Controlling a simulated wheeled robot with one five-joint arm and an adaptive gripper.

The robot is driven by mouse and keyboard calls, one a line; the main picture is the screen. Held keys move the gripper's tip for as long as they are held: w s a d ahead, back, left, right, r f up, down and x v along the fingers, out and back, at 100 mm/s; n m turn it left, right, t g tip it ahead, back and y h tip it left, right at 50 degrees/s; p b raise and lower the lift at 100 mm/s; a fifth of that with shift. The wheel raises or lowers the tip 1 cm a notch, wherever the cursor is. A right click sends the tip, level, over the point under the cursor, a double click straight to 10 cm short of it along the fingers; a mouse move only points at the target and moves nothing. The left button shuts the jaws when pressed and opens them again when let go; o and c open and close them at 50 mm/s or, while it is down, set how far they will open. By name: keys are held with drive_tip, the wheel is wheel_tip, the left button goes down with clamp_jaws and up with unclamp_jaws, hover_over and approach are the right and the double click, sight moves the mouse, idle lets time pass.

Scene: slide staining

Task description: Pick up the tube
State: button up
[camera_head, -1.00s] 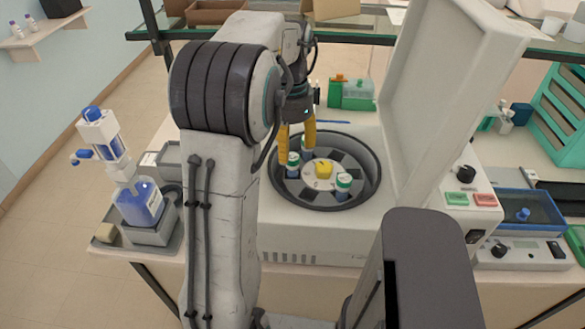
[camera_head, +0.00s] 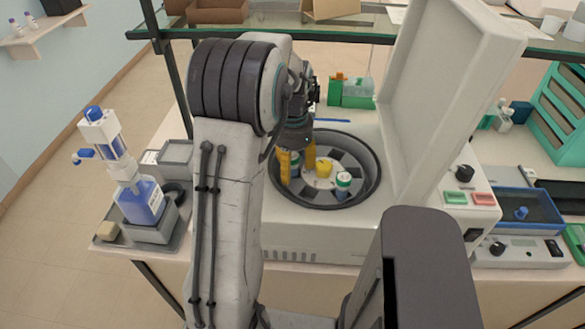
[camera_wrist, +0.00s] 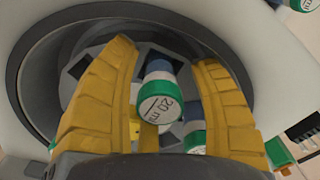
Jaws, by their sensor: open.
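A tube (camera_wrist: 160,100) with a green-rimmed white cap marked "20 ml" and a blue body stands in the round centrifuge well (camera_head: 372,178). My gripper (camera_head: 297,172) reaches down into the well, open. In the wrist view its yellow fingers (camera_wrist: 166,60) are on either side of this tube, with gaps visible between them and it. In the head view the tube (camera_head: 295,163) is partly hidden by the fingers. A second capped tube (camera_head: 343,184) stands at the right of the rotor. Another capped tube (camera_wrist: 195,138) shows partly by the right finger in the wrist view.
A yellow knob (camera_head: 323,169) sits at the rotor's middle. The raised centrifuge lid (camera_head: 440,90) stands to the right. A green rack (camera_head: 356,93) is behind the well. A blue dispenser bottle (camera_head: 143,203) stands at the left. A glass shelf (camera_head: 350,32) spans the back.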

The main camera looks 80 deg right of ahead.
sight(293, 155)
drive_tip(key=c, duration=1.1)
drive_tip(key=shift+r, duration=0.8)
drive_tip(key=shift+c, duration=0.2)
wheel_tip(293, 155, up, 2)
drive_tip(key=shift+r, duration=0.1)
drive_tip(key=s+d+r, duration=0.1)
drive_tip(key=s+r, duration=0.1)
drive_tip(key=s+d+r, duration=0.1)
drive_tip(key=s, duration=0.2)
drive_tip(key=s+d+r, duration=0.1)
drive_tip(key=s+r, duration=0.1)
drive_tip(key=s, duration=0.1)
drive_tip(key=shift+s+d+r, duration=0.25)
drive_tip(key=shift+d+r, duration=0.1)
drive_tip(key=shift+d, duration=0.05)
clamp_jaws()
drive_tip(key=shift+s+d+r, duration=0.25)
drive_tip(key=shift+s+r, duration=0.15)
drive_tip(key=shift+s, duration=0.15)
drive_tip(key=shift+s+d+r, duration=0.25)
drive_tip(key=shift+s+r, duration=0.1)
drive_tip(key=shift+s, duration=0.15)
